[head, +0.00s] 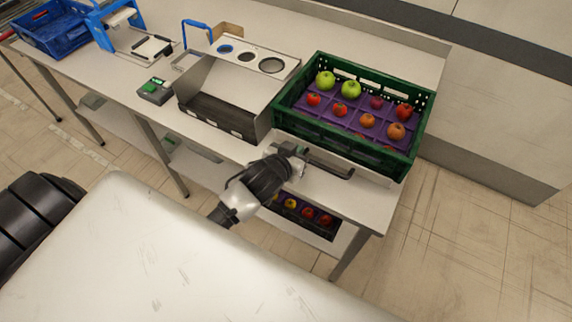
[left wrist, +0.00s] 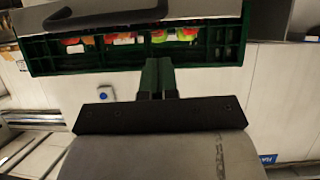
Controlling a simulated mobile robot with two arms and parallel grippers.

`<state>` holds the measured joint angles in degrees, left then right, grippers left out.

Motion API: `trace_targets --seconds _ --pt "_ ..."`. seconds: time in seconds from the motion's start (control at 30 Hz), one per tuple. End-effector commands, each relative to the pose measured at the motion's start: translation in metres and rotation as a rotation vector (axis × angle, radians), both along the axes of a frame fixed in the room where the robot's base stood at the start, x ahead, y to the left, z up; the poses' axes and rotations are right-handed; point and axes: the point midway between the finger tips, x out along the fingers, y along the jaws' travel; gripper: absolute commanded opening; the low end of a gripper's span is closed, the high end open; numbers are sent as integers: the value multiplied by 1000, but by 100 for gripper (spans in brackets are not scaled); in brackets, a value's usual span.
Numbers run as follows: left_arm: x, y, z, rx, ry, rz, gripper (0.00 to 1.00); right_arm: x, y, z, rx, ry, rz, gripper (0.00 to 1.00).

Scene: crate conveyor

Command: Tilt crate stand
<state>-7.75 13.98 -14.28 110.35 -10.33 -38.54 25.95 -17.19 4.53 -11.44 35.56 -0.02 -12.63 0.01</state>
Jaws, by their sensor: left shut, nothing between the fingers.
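A green crate (head: 417,133) sits on a stand at the right end of the metal table, holding apples and other round fruit in a purple insert. The stand has a pale front plate (head: 372,174) with a dark bar handle (head: 330,166). The handle also shows at the top of the left wrist view (left wrist: 105,19). My left gripper (head: 299,153) is at the left end of the handle, in front of the crate. Its fingers (left wrist: 158,75) are shut and empty. Whether they touch the handle is unclear. My right gripper is out of view.
A grey sloped holder (head: 215,82) with round holes above stands left of the crate. Farther left are a green device (head: 154,91), a blue-framed device (head: 117,30) and a blue crate (head: 47,37). Another fruit crate (head: 318,230) is below the tabletop. Floor is clear at right.

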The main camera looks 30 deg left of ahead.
Motion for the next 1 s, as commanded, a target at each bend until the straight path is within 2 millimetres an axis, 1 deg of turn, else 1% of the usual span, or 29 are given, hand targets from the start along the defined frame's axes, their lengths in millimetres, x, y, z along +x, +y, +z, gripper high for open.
trace_targets --seconds 0.03,0.2,0.3,0.47,0.83,0.93,0.97,1.0 --pt "3 0 -14 1 -1 0 0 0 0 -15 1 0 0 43" --pt "7 -1 -29 0 0 -1 0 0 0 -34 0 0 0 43" --pt "9 -1 -35 0 1 -1 0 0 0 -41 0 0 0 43" --pt "11 -2 -38 0 0 -1 0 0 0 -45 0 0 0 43" --pt "11 -2 -38 0 1 -1 0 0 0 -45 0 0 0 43" --pt "9 -2 -48 -1 3 0 0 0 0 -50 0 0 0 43" --pt "8 -2 -54 -1 4 0 0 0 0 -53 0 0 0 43" --pt "7 -2 -65 -3 3 1 0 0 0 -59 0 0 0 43"
